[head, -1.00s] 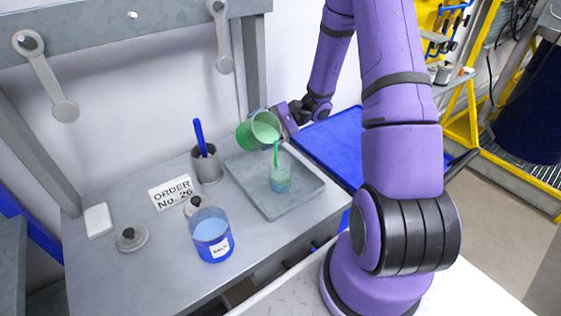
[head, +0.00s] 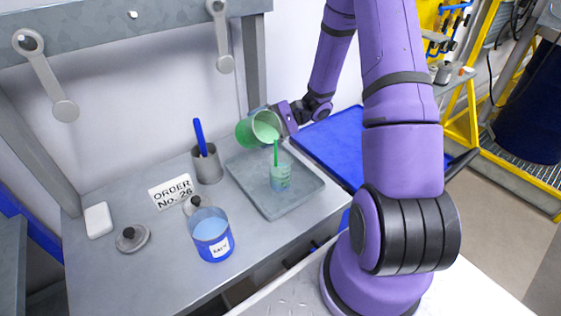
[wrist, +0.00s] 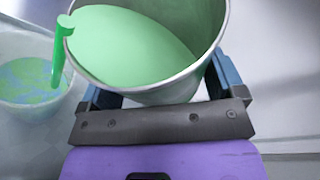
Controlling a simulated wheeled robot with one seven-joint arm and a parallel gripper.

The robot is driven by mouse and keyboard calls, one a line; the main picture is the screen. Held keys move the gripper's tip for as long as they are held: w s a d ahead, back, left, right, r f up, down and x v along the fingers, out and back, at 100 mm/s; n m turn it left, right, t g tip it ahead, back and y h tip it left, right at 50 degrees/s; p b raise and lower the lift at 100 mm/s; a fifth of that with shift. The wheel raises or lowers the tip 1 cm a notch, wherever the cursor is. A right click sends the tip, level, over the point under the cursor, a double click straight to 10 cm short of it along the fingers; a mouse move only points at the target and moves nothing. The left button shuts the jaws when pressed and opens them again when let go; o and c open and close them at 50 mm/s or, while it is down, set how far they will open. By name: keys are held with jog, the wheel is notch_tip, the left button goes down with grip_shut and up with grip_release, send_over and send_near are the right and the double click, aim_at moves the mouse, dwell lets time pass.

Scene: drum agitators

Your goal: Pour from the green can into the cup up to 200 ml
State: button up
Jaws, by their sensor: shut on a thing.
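The green can (head: 246,131) is held tilted above the grey tray, with pale green liquid inside near its rim. My gripper (head: 283,121) is shut on the can from the right side. In the wrist view the can (wrist: 140,85) fills the top, and a green stream (wrist: 60,55) runs over its rim on the left. The clear cup (head: 281,178) stands upright on the tray under the can. The stream falls into it. In the wrist view the cup (wrist: 33,100) holds green and bluish liquid. I cannot read its level against the marks.
The grey tray (head: 262,206) lies on the bench. A blue can (head: 212,238) with blue liquid, a grey pot (head: 207,166) with a blue stick, an order card (head: 171,191), and a lid (head: 132,238) stand left of it. A blue mat (head: 335,146) lies at right.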

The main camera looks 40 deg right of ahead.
jog(key=shift+r, duration=0.15)
dwell(1.0)
jog(key=shift+f+m, duration=0.5)
jog(key=shift+f, duration=0.05)
jog(key=shift+w+r+m+g+h, duration=0.1)
jog(key=shift+r+m+g+h, duration=0.1)
jog(key=shift+m+g+h, duration=0.4)
jog(key=shift+m, duration=0.6)
jog(key=shift+w+a+f, duration=0.1)
jog(key=shift+w+f, duration=0.05)
jog(key=shift+f, duration=0.7)
jog(key=shift+w+f, duration=0.2)
jog(key=shift+f, duration=0.7)
jog(key=shift+w+a+f, duration=0.1)
jog(key=shift+w+f, duration=0.05)
jog(key=shift+f, duration=0.7)
jog(key=shift+w+f+g, duration=0.2)
jog(key=shift+f+g, duration=0.1)
jog(key=f+m, duration=0.1)
jog(key=w+m+g+h, duration=0.1)
jog(key=shift+w+a+f+m+b, duration=0.15)
jog(key=shift+w+f+m+b, duration=0.1)
jog(key=shift+f+m+b, duration=0.1)
jog(key=shift+w+r+m+g, duration=0.35)
jog(key=shift+r+m+g, duration=0.05)
jog(key=shift+m+g, duration=0.2)
jog(key=shift+r, duration=0.1)
